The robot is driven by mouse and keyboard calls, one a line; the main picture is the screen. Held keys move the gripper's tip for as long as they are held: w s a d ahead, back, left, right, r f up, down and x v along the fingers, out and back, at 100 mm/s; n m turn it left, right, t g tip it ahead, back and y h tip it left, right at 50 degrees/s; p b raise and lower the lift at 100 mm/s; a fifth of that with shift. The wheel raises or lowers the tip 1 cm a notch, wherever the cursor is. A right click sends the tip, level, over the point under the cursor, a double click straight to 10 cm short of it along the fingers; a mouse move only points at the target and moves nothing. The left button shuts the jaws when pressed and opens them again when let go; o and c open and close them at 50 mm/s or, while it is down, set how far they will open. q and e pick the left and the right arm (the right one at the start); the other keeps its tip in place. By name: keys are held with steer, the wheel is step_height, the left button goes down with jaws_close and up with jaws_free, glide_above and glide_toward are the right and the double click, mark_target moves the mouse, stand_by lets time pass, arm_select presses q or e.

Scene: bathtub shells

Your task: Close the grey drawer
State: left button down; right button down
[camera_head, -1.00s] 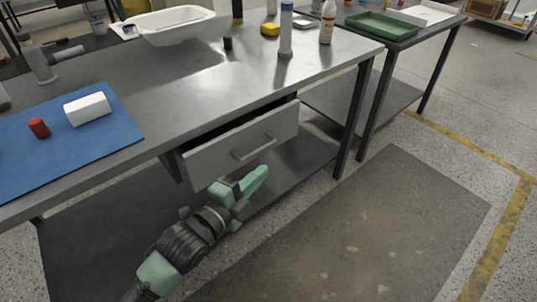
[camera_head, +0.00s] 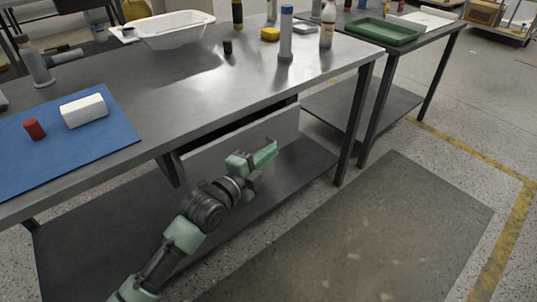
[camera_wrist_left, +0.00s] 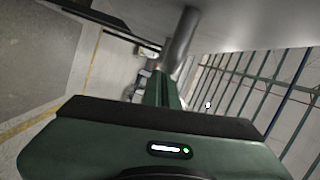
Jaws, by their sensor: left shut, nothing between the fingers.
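The grey drawer (camera_head: 286,127) hangs under the grey workbench and stands partly open, with a dark gap above its front. My left gripper (camera_head: 268,152) is shut and empty, up at the drawer front, where it covers the handle in the head view. In the left wrist view, my green fingers (camera_wrist_left: 164,92) point at a grey cylindrical bar, which looks like the drawer handle (camera_wrist_left: 181,40), beside the pale drawer front (camera_wrist_left: 245,22). Whether the fingers touch the bar I cannot tell. My right gripper is not in view.
The workbench (camera_head: 190,95) carries a blue mat (camera_head: 85,150), a white block (camera_head: 84,110), a red cylinder (camera_head: 34,129), a white tub (camera_head: 172,38) and bottles. A lower shelf (camera_head: 305,165) lies below the drawer. The floor in front is clear.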

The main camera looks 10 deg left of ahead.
mark_target(266, 135)
arm_select(q)
steer(key=w+a, duration=0.1)
steer(key=w+a+b, duration=0.1)
steer(key=a, duration=0.1)
steer(key=shift+w+a+f, duration=0.15)
steer(key=shift+w+a, duration=0.15)
steer(key=shift+w, duration=0.05)
steer(key=shift+w+a, duration=0.15)
steer(key=shift+a, duration=0.05)
steer(key=shift+r, duration=0.2)
steer(key=shift+r, duration=0.1)
